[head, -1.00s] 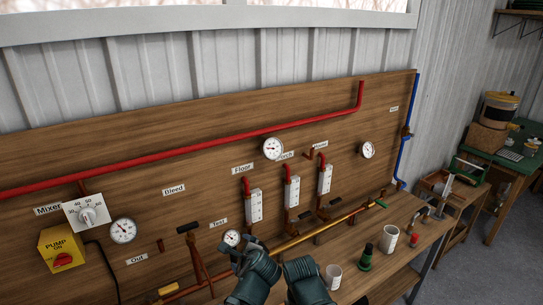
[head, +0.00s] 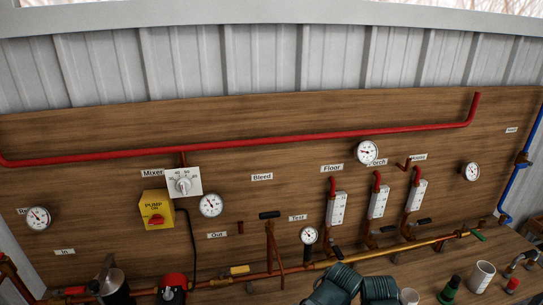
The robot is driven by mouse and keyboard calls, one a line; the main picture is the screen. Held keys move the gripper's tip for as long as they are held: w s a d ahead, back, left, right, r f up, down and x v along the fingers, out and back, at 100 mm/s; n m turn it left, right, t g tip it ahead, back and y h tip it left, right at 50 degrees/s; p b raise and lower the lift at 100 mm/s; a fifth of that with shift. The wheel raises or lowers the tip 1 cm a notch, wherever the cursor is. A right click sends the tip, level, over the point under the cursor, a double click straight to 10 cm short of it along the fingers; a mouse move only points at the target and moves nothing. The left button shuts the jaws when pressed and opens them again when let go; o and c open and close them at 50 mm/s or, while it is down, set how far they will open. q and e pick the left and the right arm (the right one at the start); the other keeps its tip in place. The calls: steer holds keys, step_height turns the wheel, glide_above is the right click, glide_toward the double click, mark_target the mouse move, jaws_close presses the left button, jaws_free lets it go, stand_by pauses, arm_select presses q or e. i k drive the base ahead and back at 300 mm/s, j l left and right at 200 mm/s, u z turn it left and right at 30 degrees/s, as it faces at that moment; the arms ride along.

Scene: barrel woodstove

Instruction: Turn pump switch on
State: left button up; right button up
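The pump switch (head: 157,210) is a yellow box marked "PUMP ON", mounted on the wooden board left of centre in the head view. Its red knob (head: 156,219) sits on the lower half of the box, and its exact setting is too small to tell. A dark cable runs down beside it. Dark teal parts of my two arms show at the bottom edge, right of centre, well to the right of and below the switch. My gripper fingers cannot be made out. Nothing touches the switch.
A white mixer dial (head: 183,185) sits just above and right of the switch, with a round gauge (head: 210,205) beside it. A red pump (head: 173,289) and copper pipe (head: 345,261) run along the board's bottom. Cups (head: 482,276) stand on the bench at right.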

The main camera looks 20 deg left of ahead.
mark_target(157, 219)
steer(key=j+u, duration=0.2)
steer(key=u, duration=1.45)
